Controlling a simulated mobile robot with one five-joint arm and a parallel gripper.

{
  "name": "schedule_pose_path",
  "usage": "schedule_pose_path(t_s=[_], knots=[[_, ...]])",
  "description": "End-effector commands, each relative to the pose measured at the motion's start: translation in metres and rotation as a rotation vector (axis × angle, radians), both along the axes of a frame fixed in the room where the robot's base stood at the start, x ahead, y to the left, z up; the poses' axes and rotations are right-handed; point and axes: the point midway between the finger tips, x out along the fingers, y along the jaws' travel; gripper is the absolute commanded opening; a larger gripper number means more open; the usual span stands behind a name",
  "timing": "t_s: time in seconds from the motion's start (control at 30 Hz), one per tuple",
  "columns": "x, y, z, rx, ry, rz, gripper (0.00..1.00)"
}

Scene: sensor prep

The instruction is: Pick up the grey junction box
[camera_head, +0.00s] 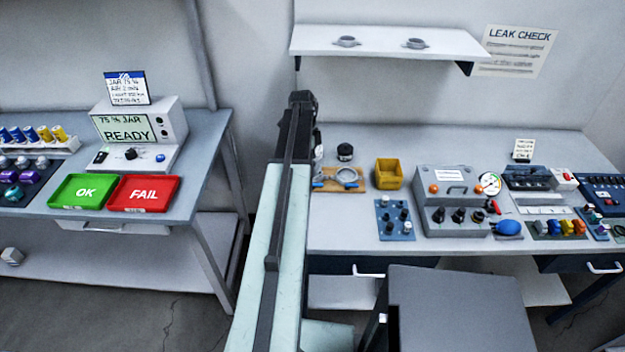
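A small light grey box-like piece (12,256) lies at the far left, on the low shelf under the left bench. It is the closest match to the grey junction box, but it is too small to identify with certainty.
A left bench (205,140) holds a green OK tray (70,205) and a red FAIL tray (172,201). A grey seat-like block (455,305) stands in front.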

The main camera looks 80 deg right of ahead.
Motion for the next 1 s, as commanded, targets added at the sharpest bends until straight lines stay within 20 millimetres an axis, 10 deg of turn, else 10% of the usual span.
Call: schedule_pose_path(t_s=[0.33, 0.57, 1.0], knots=[[-0.0023, -0.0001, -0.0181, 0.0, 0.0, 0.0, 0.78], [-0.0024, -0.0001, -0.0179, 0.0, 0.0, 0.0, 0.14], [-0.0026, -0.0001, -0.0135, 0.0, 0.0, 0.0, 0.13]])
